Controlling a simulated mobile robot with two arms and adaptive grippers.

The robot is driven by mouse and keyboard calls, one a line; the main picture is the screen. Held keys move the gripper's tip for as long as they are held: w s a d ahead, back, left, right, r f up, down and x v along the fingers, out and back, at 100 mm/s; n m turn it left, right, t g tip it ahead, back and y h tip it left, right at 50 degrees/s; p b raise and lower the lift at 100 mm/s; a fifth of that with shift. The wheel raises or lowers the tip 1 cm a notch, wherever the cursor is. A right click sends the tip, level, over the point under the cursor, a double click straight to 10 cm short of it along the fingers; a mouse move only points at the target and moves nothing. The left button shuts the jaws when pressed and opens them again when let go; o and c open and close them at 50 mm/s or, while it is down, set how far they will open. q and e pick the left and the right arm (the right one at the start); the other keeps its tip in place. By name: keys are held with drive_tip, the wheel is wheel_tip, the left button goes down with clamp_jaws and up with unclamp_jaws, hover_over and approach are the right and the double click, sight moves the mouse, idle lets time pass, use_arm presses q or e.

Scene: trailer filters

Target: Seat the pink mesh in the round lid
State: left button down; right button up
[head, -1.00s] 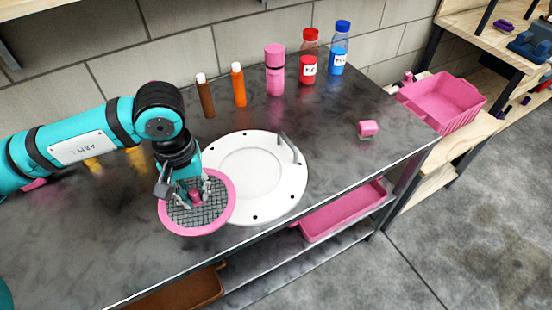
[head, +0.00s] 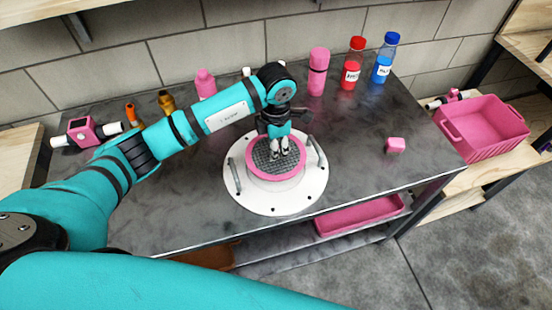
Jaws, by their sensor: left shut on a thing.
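The round white lid (head: 301,194) lies flat on the dark worktop, with a grey handle on its left and another on its right. The pink mesh (head: 262,158), a grey grid in a pink ring, is level over the middle of the lid, within its outer edge. A white round band shows just below the front of the pink ring. I cannot tell whether the mesh rests fully in the lid or is slightly above it. My left gripper (head: 280,149) points down at the mesh's middle and is shut on it, hiding its centre. My right gripper is not in view.
A small pink block (head: 396,145) lies right of the lid. Pink, red (head: 352,77) and blue (head: 384,68) bottles stand along the back. A pink basket (head: 483,130) sits on the wooden shelf at right. The worktop's front edge is close to the lid.

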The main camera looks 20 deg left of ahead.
sight(276, 162)
use_arm(q)
drive_tip(key=shift+f, duration=0.95)
drive_tip(key=shift+f+p, duration=0.5)
drive_tip(key=shift+f, duration=1.5)
drive_tip(key=shift+f, duration=0.15)
drive_tip(key=c, duration=1.2)
unclamp_jaws()
